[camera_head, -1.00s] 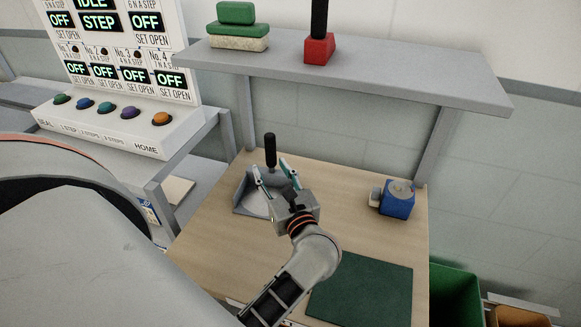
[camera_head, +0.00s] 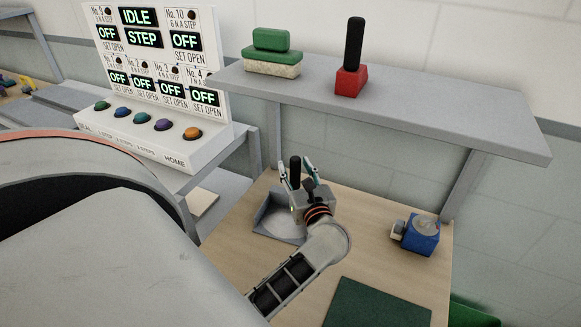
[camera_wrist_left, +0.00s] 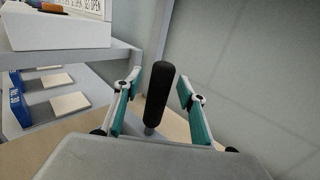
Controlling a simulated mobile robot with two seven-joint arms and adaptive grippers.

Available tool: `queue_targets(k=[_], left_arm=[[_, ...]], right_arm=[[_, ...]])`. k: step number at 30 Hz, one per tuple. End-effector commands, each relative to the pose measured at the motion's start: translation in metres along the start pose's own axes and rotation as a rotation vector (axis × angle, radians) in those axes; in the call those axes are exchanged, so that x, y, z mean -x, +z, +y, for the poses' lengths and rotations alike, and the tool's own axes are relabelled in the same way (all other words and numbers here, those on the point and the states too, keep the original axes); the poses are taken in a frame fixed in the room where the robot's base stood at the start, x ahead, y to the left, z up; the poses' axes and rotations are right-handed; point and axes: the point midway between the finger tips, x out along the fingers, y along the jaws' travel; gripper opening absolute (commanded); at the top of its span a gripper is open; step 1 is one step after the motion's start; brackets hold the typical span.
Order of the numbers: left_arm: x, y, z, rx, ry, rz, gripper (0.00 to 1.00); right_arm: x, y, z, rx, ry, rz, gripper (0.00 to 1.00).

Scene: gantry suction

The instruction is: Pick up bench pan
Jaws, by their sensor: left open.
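The bench pan (camera_head: 272,218) is a grey dustpan-like tray on the wooden workbench, below the shelf. Its black upright handle (camera_head: 295,172) rises at the back of the pan. My left gripper (camera_head: 301,170) is open, with its teal-lined fingers on either side of the handle. In the left wrist view the handle (camera_wrist_left: 159,92) stands between the two open fingers (camera_wrist_left: 157,103), with gaps visible on both sides. The pan body is hidden there by the gripper's own housing. My right gripper is not in view.
A blue device (camera_head: 421,236) sits to the right on the bench, and a dark green mat (camera_head: 377,304) lies in front. The shelf (camera_head: 400,97) above holds a red block with a black handle (camera_head: 352,80) and green pads (camera_head: 272,50). A button panel (camera_head: 150,128) stands at left.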

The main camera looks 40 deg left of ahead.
Motion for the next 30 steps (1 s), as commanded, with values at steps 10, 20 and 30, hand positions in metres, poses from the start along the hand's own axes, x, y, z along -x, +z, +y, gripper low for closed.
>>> queue_targets(k=[10, 20, 30], left_arm=[[0.0, 0.0, 0.0, 0.0, 0.0, 0.0, 0.02], [0.0, 0.003, 0.0, 0.002, 0.0, -0.004, 0.0], [0.0, 0.051, 0.0, 0.008, 0.001, -0.005, 0.0]], right_arm=[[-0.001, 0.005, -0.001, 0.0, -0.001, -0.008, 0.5], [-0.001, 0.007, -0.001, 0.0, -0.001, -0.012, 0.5], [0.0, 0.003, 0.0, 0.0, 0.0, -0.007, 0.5]])
